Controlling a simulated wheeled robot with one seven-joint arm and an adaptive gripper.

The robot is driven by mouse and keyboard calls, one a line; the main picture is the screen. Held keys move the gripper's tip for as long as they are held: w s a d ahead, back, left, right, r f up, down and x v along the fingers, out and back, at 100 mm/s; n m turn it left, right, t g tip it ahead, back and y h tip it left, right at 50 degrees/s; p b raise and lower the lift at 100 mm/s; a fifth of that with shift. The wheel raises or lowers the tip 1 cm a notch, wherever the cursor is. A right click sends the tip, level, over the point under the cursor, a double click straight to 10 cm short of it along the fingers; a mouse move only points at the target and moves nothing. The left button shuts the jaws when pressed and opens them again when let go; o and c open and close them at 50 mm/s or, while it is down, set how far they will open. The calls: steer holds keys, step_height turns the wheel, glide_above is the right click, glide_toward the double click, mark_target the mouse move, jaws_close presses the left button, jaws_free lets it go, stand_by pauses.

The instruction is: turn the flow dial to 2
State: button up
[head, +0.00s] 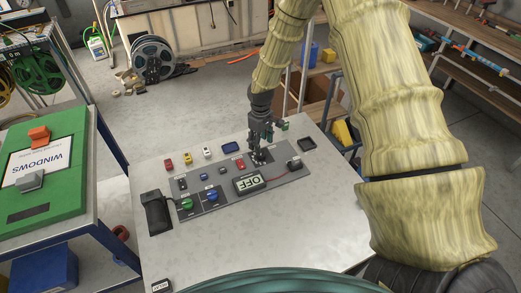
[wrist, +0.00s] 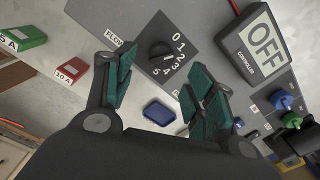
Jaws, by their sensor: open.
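The flow dial (wrist: 161,51) is a round black knob on a grey panel (wrist: 200,20), with numbers from 0 to 5 printed beside it and a FLOW label. Which number its pointer meets is too small to tell. My gripper (wrist: 160,80) is open, with its green-padded fingers apart and the dial seen between and beyond their tips. I see no contact with the dial. In the head view my gripper (head: 261,151) points down over the panel's upper right part and mostly hides the dial.
The controller display (head: 249,182) reads OFF. Blue (head: 211,196) and green (head: 187,204) knobs sit on the panel. Several small coloured blocks and a blue tray (head: 231,147) lie behind it. A black holder (head: 156,210) stands at left. The table's front (head: 270,245) is clear.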

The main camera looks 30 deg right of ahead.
mark_target(262, 153)
steer(key=shift+w+f, duration=0.2)
steer(key=shift+f, duration=0.4)
steer(key=shift+s+f+p, duration=0.1)
steer(key=shift+f+p, duration=0.2)
steer(key=shift+f, duration=0.05)
steer(key=shift+s+f+p, duration=0.4)
steer(key=shift+s+f, duration=0.05)
steer(key=shift+f, duration=0.1)
steer(key=shift+w+f+p, duration=0.15)
steer(key=shift+w+f, duration=0.05)
steer(key=shift+f, duration=0.4)
steer(key=shift+w+f+p, duration=0.15)
steer(key=shift+f, duration=0.6)
steer(key=shift+s, duration=0.2)
steer(key=shift+f, duration=0.1)
steer(key=shift+w, duration=0.1)
steer(key=c, duration=1.1)
